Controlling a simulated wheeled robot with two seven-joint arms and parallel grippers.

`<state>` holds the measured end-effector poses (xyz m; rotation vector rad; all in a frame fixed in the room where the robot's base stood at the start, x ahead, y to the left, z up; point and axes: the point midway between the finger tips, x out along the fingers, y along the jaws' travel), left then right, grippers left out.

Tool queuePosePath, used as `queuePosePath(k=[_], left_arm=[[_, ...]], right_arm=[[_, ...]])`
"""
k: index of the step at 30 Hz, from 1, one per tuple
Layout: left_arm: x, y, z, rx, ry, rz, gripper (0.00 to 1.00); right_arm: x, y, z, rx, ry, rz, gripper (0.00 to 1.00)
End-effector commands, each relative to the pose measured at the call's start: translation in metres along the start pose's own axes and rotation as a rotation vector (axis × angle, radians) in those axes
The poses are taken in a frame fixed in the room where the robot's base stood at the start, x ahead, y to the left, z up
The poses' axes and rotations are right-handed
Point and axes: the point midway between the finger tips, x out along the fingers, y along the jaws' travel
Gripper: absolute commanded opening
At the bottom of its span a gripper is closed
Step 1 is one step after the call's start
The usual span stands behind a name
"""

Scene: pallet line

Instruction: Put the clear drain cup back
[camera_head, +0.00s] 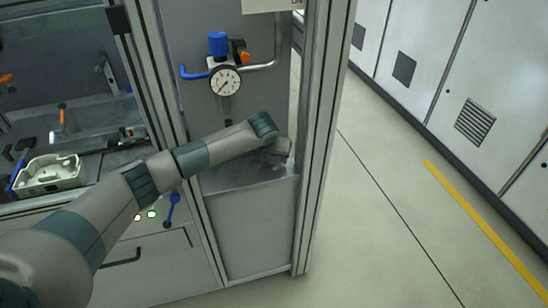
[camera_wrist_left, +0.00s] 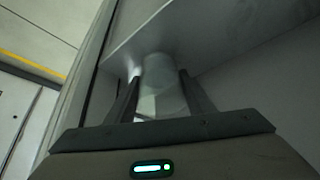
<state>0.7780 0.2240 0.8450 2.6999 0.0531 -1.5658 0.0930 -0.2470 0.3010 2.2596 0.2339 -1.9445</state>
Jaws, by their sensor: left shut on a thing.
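The clear drain cup (camera_wrist_left: 160,85) stands between the two dark fingers of my left gripper (camera_wrist_left: 160,95) in the left wrist view. It is a translucent, pale cylinder, and the gripper is shut on it. In the head view my left gripper (camera_head: 281,152) is at the right side of the cabinet bay, just above the grey ledge (camera_head: 235,185). The cup can hardly be made out there. The pressure regulator with its round gauge (camera_head: 225,82) and blue knob (camera_head: 218,42) is on the back panel, above and left of the gripper. My right gripper is not in view.
A metal frame post (camera_head: 318,150) stands close to the right of my left gripper. A blue hose and a grey pipe (camera_head: 262,66) join the regulator. A pale tray (camera_head: 48,175) sits at the left. The floor (camera_head: 400,230) at the right is clear.

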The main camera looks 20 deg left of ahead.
Motion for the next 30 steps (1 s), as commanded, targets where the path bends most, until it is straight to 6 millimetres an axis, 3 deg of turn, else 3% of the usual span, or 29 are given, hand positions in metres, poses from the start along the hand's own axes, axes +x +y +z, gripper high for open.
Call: queuePosePath(k=[6,14,15,17,30], left_arm=[[0.001,0.0,0.001,0.0,0.0,0.0,0.23],[0.002,0.0,0.001,0.0,0.0,0.0,0.23],[0.002,0.0,0.001,0.0,0.0,0.0,0.55],[0.002,0.0,0.001,0.0,0.0,0.0,0.67],[0.001,0.0,0.001,0.0,0.0,0.0,0.67]], right_arm=[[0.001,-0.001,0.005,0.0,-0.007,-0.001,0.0],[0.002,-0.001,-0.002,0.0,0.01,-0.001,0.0],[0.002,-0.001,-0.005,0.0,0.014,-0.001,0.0],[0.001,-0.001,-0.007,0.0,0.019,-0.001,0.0],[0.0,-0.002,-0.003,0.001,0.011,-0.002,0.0]])
